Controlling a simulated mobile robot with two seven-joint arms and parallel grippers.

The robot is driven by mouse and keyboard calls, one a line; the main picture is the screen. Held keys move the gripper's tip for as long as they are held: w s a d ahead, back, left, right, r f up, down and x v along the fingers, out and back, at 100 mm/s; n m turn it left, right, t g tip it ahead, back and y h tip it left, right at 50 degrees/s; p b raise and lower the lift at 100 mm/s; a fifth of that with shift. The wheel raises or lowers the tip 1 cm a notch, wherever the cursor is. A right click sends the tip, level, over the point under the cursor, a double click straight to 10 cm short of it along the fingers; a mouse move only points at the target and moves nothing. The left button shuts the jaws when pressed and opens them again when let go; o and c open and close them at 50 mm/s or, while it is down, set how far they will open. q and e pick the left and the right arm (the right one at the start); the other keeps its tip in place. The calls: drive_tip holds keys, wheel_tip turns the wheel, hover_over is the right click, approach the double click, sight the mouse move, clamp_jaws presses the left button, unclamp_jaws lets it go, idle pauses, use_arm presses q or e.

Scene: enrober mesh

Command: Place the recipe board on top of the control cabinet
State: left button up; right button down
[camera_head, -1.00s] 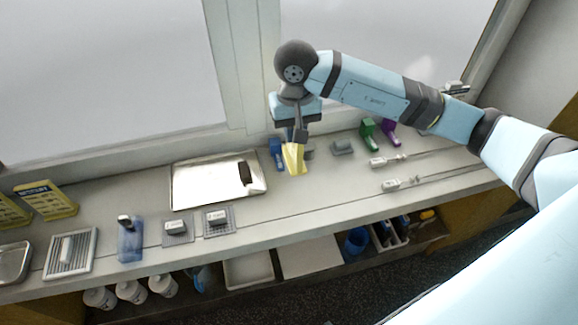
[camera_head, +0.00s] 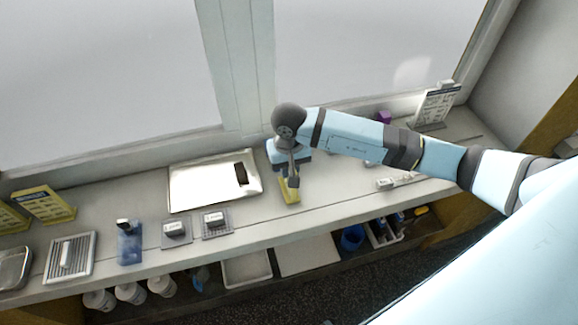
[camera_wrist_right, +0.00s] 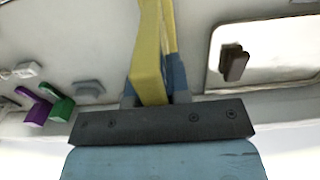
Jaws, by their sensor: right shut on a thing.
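My right gripper (camera_head: 290,181) is over the middle of the counter, pointing down, shut on a yellow piece (camera_head: 290,195). In the right wrist view the yellow piece (camera_wrist_right: 149,70) looks like a narrow folded strip running away from the fingers. Whether it touches the counter is unclear. A white board with printed lines (camera_head: 436,105), which may be the recipe board, stands upright at the counter's far right, apart from the gripper. I cannot make out a control cabinet for certain. My left gripper is not in view.
A metal tray with a dark block (camera_head: 190,190) lies left of my right gripper. Purple (camera_wrist_right: 37,108) and green (camera_wrist_right: 62,106) pieces show in the wrist view. A window backs the counter.

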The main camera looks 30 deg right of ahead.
drive_tip(key=shift+f, duration=0.15)
drive_tip(key=c, duration=1.1)
unclamp_jaws()
